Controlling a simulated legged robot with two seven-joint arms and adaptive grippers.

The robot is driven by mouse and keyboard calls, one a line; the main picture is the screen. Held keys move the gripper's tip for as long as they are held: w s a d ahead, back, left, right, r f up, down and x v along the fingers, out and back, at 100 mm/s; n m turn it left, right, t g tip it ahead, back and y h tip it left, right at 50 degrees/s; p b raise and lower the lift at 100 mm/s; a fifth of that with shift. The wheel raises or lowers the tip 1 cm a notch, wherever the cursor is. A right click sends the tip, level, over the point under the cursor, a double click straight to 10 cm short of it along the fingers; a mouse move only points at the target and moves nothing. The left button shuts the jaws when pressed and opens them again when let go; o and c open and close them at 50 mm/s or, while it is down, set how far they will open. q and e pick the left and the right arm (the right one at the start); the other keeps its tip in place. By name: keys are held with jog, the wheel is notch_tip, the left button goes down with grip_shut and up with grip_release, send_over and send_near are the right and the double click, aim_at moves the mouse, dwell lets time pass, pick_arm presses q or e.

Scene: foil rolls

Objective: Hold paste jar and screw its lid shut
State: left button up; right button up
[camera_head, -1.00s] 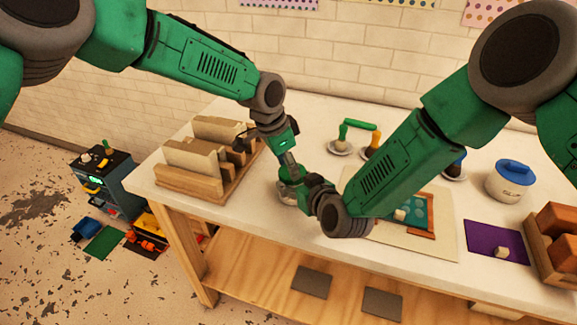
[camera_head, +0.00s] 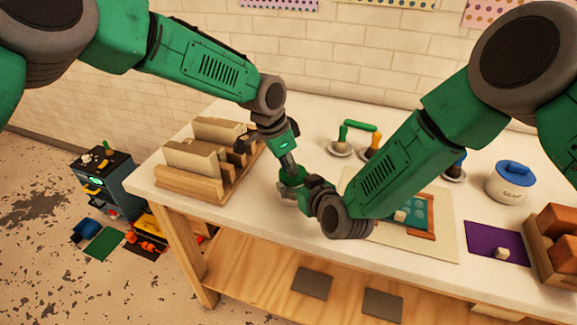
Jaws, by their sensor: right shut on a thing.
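The paste jar (camera_head: 289,189) is a small clear jar standing on the white table, left of the table's middle. A green lid (camera_head: 298,175) is on top of it; whether it is fully seated is too small to tell. My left gripper (camera_head: 289,169) points down from above at the lid, and its fingertips are too small to tell whether they grip it. My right gripper (camera_head: 302,189) comes in from the right, low at the jar's side, and is shut on the jar. The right hand hides part of the jar.
A wooden rack (camera_head: 190,182) with pale blocks stands close left of the jar. Tools on saucers (camera_head: 341,148) stand behind.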

pick_arm(q)
jog(key=shift+v, duration=1.85)
pick_arm(e)
jog(key=shift+s+f, duration=0.1)
pick_arm(q)
jog(key=shift+w, duration=0.1)
pick_arm(e)
jog(key=o, duration=1.8)
jog(key=shift+c, duration=0.2)
jog(key=v, duration=1.1)
jog(key=shift+s+d, duration=0.25)
